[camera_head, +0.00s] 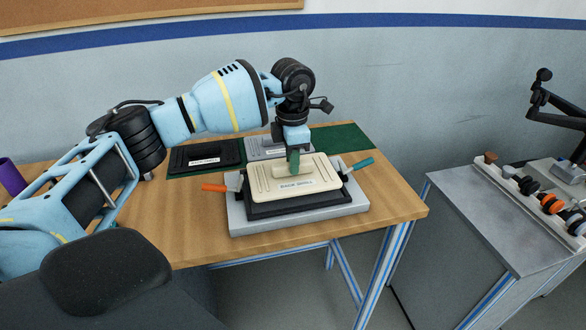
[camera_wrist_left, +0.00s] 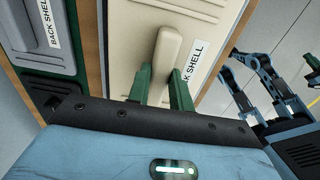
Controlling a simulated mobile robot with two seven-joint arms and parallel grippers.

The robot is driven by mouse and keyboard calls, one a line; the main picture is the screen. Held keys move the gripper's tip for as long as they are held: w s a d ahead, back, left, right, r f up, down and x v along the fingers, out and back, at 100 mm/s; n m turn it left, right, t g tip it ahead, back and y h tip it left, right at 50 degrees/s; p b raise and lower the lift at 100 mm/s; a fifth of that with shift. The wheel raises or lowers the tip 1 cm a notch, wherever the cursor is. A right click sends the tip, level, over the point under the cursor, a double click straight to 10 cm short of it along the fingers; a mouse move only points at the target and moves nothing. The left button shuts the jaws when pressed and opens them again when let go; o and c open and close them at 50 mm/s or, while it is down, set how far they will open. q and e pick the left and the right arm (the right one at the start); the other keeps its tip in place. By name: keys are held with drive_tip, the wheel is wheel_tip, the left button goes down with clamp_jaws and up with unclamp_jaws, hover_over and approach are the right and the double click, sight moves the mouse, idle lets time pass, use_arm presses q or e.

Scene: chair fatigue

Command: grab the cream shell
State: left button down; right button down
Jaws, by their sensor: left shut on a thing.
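The cream shell (camera_head: 312,185), a flat panel labelled "BACK SHELL" with a raised handle bar, lies over a black pad on a grey fixture (camera_head: 344,208) on the wooden table. My left gripper (camera_head: 294,162) comes down from above and is shut on the shell's handle. In the left wrist view the green fingertips of the left gripper (camera_wrist_left: 163,88) sit on both sides of the cream handle bar (camera_wrist_left: 157,62), and the cream shell (camera_wrist_left: 127,20) fills the middle. I cannot tell whether the shell rests on the black pad. My right gripper is out of view.
A black shell (camera_head: 207,156) and a grey shell (camera_head: 262,149) lie on a green mat (camera_head: 345,135) behind the fixture. An orange-handled clamp (camera_head: 215,188) and a teal-handled clamp (camera_head: 361,165) flank it. A grey bench (camera_head: 487,207) stands to the right. The table's front right is clear.

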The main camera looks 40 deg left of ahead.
use_arm(q)
drive_tip(key=s+d+r, duration=0.2)
drive_tip(key=s+d, duration=0.7)
drive_tip(key=d, duration=0.4)
drive_tip(key=shift+d, duration=0.2)
